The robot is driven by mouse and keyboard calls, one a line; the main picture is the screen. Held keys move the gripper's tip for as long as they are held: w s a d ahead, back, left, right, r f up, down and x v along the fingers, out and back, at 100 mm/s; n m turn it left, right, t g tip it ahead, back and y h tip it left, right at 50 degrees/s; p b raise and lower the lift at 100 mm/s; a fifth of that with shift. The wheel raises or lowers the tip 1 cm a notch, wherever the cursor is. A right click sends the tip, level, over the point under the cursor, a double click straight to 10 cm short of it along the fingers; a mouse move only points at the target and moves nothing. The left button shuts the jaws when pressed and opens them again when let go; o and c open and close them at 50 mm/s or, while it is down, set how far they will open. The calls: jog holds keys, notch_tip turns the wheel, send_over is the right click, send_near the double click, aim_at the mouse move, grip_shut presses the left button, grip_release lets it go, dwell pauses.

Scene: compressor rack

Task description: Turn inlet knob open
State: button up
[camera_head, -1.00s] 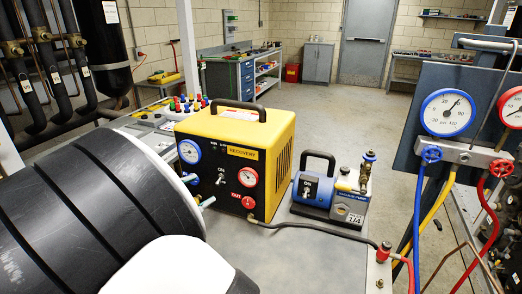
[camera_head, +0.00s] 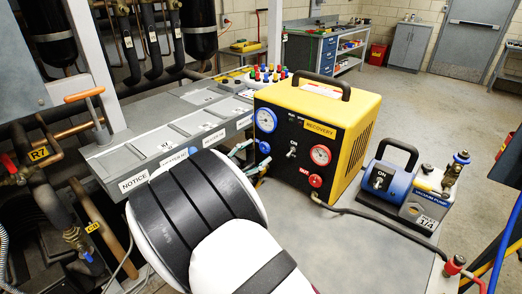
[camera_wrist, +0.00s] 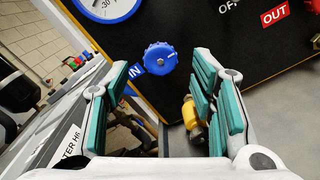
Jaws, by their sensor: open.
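The inlet knob is a blue round knob (camera_wrist: 160,58) on the black front panel of the yellow recovery unit (camera_head: 366,103). It also shows in the head view (camera_head: 265,147), below the blue gauge. A blue "IN" label (camera_wrist: 136,70) sits beside it, partly hidden by a finger. My gripper (camera_wrist: 160,80) is open, with its teal-padded fingers on either side of the knob in the wrist view and nothing between them. Whether the fingers reach knob depth is unclear. In the head view my gripper (camera_head: 250,157) is mostly hidden behind my arm.
A red outlet knob (camera_head: 315,181) and a red gauge (camera_head: 320,155) are on the same panel. A blue vacuum pump (camera_head: 390,182) stands right of the unit; a grey panel box (camera_head: 170,135) stands left.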

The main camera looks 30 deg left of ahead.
aim_at(263, 148)
jog(key=shift+w+d, duration=0.15)
jog(key=shift+w, duration=0.7)
jog(key=shift+w+d, duration=0.1)
jog(key=shift+w, duration=0.7)
jog(key=c, duration=1.1)
jog(key=shift+c, duration=0.2)
